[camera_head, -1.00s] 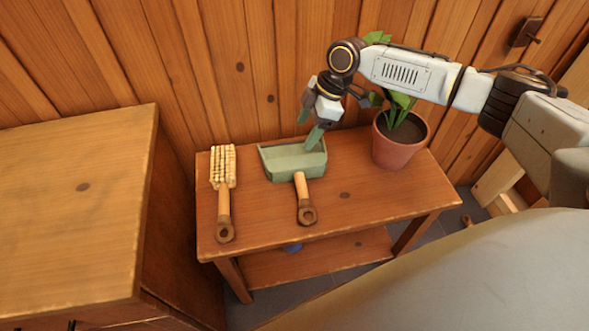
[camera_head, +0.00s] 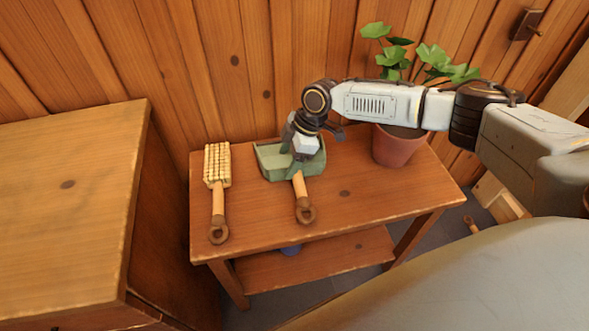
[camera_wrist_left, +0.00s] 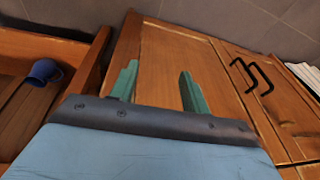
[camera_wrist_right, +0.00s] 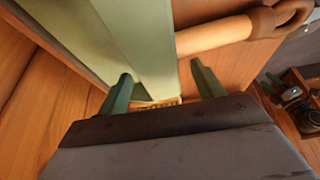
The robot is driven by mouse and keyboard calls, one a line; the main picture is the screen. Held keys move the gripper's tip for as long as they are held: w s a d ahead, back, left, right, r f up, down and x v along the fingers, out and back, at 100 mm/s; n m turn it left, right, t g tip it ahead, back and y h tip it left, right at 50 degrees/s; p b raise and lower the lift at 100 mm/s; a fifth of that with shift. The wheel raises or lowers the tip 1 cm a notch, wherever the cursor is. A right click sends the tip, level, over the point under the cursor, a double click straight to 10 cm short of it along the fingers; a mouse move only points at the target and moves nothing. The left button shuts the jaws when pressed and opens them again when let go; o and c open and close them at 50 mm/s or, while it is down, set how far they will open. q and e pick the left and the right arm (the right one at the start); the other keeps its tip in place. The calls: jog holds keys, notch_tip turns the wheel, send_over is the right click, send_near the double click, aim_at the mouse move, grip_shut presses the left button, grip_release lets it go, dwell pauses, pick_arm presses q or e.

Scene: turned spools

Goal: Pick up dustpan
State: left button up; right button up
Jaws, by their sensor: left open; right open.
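The green dustpan (camera_head: 275,163) with its wooden handle (camera_head: 301,190) lies on the small wooden table, handle toward the front. My right gripper (camera_head: 297,165) is over the pan near the handle's root and hides part of it. In the right wrist view the green pan (camera_wrist_right: 140,40) and the tan handle (camera_wrist_right: 215,36) are close in front of the open fingers (camera_wrist_right: 160,90). I cannot tell whether the fingers touch the pan. My left gripper (camera_wrist_left: 158,88) is open and empty in the left wrist view, facing wooden cabinet doors (camera_wrist_left: 200,65).
A brush (camera_head: 217,185) lies left of the dustpan on the table (camera_head: 350,200). A potted plant (camera_head: 398,148) stands at the right, behind my right forearm. A wooden cabinet (camera_head: 70,200) is at the left. A blue mug (camera_wrist_left: 44,72) shows in the left wrist view.

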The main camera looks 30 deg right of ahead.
pick_arm(q)
jog(key=shift+d+r, duration=0.15)
jog(key=shift+r, duration=0.15)
pick_arm(e)
jog(key=shift+a+f, duration=0.1)
jog(key=shift+f, duration=0.2)
jog(key=c, duration=1.2)
jog(key=shift+w, duration=0.1)
jog(key=shift+c, duration=0.2)
jog(key=shift+r, duration=0.2)
